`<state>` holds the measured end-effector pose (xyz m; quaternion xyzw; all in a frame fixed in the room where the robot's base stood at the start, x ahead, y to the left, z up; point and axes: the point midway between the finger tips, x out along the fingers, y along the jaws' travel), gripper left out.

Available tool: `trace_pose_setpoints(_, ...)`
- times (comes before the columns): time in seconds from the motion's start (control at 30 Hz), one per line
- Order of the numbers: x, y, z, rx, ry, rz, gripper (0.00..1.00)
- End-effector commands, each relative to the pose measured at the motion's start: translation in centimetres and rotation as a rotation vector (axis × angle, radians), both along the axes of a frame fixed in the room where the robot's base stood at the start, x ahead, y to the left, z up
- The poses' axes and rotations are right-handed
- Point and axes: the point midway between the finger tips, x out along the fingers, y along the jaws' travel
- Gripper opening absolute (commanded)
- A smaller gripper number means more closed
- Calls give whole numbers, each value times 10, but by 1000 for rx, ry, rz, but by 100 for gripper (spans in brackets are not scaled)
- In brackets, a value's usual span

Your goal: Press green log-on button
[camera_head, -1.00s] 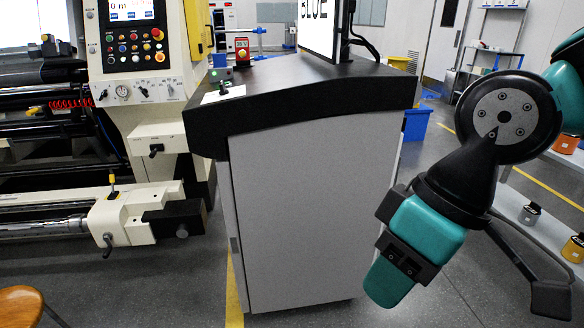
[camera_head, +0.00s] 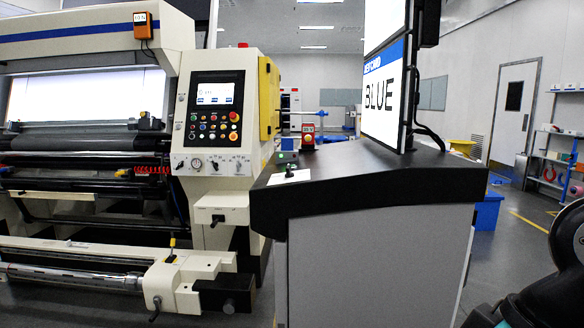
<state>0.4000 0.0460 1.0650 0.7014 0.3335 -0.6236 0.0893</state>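A grey console with a black top (camera_head: 370,178) stands at the centre right. A small green spot (camera_head: 288,157) shows on a dark box at its back left edge; it is too small to tell whether this is the log-on button. The machine's control panel (camera_head: 213,108) to the left carries several small coloured buttons, some green; their labels are unreadable. Only dark and teal parts of my arm show at the lower right edge. My gripper is outside the picture.
The cream machine (camera_head: 183,285) fills the left. Blue bins (camera_head: 487,211) stand behind on the right.

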Motion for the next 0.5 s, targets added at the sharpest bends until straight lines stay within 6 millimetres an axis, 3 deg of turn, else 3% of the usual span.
trace_pose_setpoints(0.23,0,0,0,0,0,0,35)
trace_pose_setpoints(0.4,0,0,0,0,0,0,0)
trace_pose_setpoints(0.5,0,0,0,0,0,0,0)
